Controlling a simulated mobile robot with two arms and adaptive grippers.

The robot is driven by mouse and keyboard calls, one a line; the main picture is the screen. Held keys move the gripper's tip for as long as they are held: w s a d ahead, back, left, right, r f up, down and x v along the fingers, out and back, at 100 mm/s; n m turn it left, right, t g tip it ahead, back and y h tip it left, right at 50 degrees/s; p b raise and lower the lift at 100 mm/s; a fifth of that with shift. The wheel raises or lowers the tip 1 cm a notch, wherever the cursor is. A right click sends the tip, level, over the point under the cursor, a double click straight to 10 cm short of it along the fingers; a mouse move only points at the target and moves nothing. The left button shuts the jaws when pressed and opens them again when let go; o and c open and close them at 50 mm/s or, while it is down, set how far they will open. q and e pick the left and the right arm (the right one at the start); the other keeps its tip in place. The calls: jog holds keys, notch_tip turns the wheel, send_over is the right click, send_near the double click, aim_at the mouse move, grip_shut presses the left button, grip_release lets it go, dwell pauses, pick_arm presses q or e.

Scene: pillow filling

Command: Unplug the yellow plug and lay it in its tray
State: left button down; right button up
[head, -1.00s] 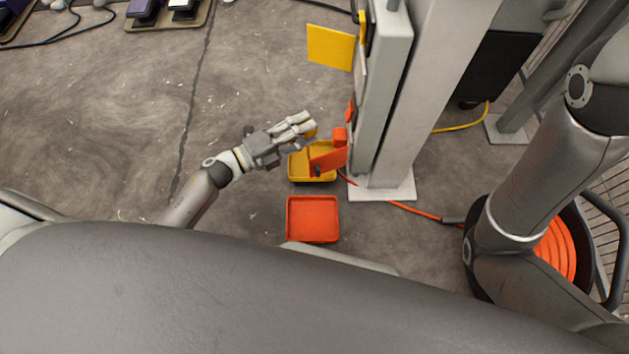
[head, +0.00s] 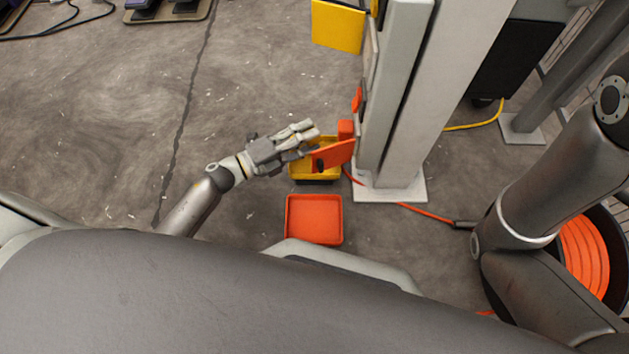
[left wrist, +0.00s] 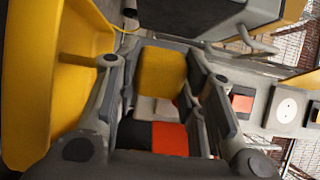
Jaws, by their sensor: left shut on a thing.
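My left gripper (head: 312,137) is beside the grey post, over or just behind the yellow tray (head: 316,182) in the head view. In the left wrist view its fingers are shut around a yellow block (left wrist: 160,75), which I take for the yellow plug. A pale part shows under the block. The plug is hidden in the head view. The yellow tray stands on the floor, partly covered by my gripper and an orange flap (head: 333,156). A large yellow surface (left wrist: 70,45) at the left of the wrist view is probably the tray. My right gripper is out of view.
The grey post (head: 398,100) stands right of my gripper, with a yellow flap (head: 338,27) higher up and an orange block (head: 345,130) on its side. An orange tray (head: 314,220) lies nearer me. An orange cable (head: 425,213) crosses the floor.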

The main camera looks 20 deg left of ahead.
pick_arm(q)
jog(key=c, duration=0.9)
grip_release()
jog(key=shift+o, duration=0.2)
jog(key=shift+s+a, duration=0.15)
jog(key=v, duration=1.1)
jog(key=shift+s+a, duration=0.15)
jog(key=shift+s, duration=0.05)
